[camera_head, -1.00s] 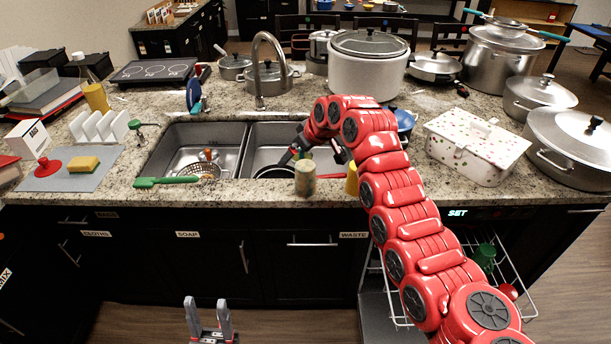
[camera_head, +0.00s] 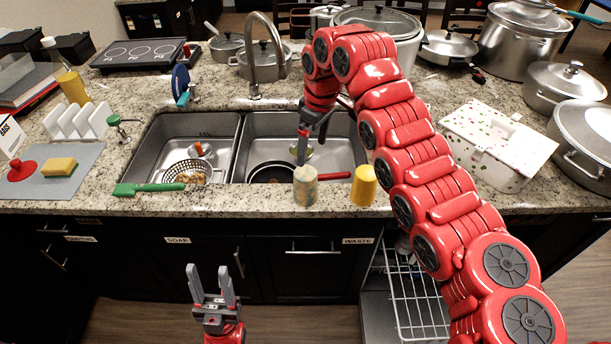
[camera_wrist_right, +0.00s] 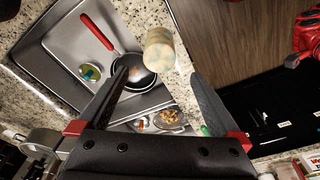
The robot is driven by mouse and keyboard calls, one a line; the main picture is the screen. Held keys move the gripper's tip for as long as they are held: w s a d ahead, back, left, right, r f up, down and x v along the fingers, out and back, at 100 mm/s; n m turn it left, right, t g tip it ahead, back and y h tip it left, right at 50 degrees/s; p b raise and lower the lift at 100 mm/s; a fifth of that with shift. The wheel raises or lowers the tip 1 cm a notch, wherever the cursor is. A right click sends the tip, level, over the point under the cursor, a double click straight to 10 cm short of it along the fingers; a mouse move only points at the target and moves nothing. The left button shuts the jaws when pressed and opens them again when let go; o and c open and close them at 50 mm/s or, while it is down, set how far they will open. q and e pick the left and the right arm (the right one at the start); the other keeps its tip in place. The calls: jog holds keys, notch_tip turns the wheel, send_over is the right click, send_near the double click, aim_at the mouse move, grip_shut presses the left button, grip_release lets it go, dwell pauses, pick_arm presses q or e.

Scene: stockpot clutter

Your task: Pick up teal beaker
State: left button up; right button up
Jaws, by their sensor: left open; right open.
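A beige cylinder with teal patches (camera_head: 305,186), the closest match for the teal beaker, stands upright on the counter's front edge by the right sink basin. In the right wrist view the same beaker (camera_wrist_right: 160,48) shows ahead of the gap between the fingertips, apart from them. My right gripper (camera_head: 303,143) is open and empty, pointing down just behind the beaker in the head view; its two fingers spread wide in the wrist view (camera_wrist_right: 158,76). My left gripper (camera_head: 213,275) is open and empty, low in front of the cabinets.
A yellow cup (camera_head: 364,186) stands right of the beaker. The right basin holds a pan (camera_head: 270,172) with a red handle and a small green round item (camera_wrist_right: 91,72). A strainer (camera_head: 192,172) is in the left basin. The faucet (camera_head: 254,70) rises behind.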

aim_at(308, 174)
jog(key=f+p, duration=0.1)
jog(key=f, duration=0.2)
jog(key=f+p, duration=0.1)
jog(key=f, duration=0.2)
jog(key=a+f+p, duration=0.1)
jog(key=f+p, duration=0.1)
jog(key=f, duration=0.2)
jog(key=shift+w, duration=0.15)
jog(key=f, duration=0.1)
jog(key=f+p, duration=0.1)
jog(key=f, duration=0.1)
jog(key=w+a+f+p, duration=0.1)
jog(key=shift+f, duration=1)
jog(key=shift+c, duration=0.3)
jog(key=shift+r, duration=0.1)
jog(key=c, duration=1.1)
